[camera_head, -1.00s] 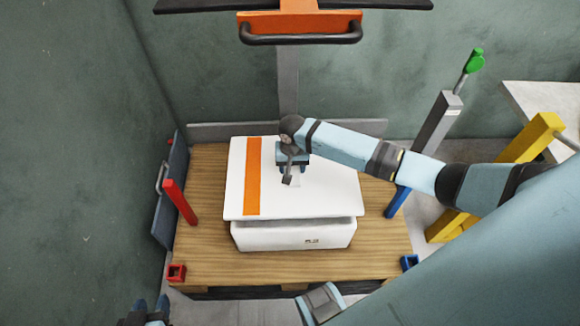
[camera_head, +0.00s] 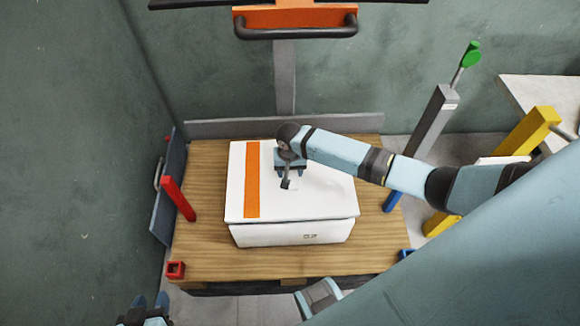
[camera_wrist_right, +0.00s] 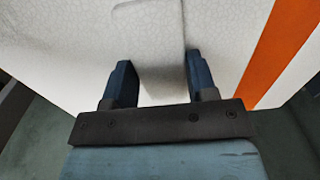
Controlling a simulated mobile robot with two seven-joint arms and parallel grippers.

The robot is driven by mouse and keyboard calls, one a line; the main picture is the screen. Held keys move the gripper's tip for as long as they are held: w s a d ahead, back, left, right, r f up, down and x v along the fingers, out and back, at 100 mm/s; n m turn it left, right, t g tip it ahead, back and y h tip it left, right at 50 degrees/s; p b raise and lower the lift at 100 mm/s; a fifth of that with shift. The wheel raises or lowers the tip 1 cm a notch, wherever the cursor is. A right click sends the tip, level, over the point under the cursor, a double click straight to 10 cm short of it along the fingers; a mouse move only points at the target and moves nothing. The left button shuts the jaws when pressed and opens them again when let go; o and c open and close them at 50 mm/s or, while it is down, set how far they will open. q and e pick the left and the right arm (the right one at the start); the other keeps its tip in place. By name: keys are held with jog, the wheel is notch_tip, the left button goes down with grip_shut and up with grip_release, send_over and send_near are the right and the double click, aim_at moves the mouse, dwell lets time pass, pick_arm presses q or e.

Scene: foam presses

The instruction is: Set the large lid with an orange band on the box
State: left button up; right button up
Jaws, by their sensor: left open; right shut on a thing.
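The large white lid with an orange band (camera_head: 252,190) lies over the white box (camera_head: 290,235) in the head view. Its front edge is close above the box's front wall, with a thin dark line between them. I cannot tell whether it is fully seated. My right gripper (camera_head: 289,176) is above the lid's middle, shut on its white raised handle (camera_wrist_right: 152,45), which shows between the fingers in the right wrist view. The orange band also shows at the right there. My left gripper (camera_head: 150,312) is open and empty at the bottom left, away from the box.
The box stands on a wooden platform (camera_head: 200,245) with a red post (camera_head: 179,198) at left and a blue post (camera_head: 394,198) at right. An orange press head (camera_head: 295,17) hangs behind. A grey post with a green knob (camera_head: 470,54) stands at right.

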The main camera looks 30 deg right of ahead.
jog(key=shift+f, duration=2.1)
jog(key=o, duration=1)
jog(key=shift+r, duration=0.15)
notch_tip(320, 180, up, 14)
jog(key=p, duration=0.2)
jog(key=shift+f+p, duration=0.2)
jog(key=shift+p, duration=0.2)
jog(key=shift+s, duration=0.1)
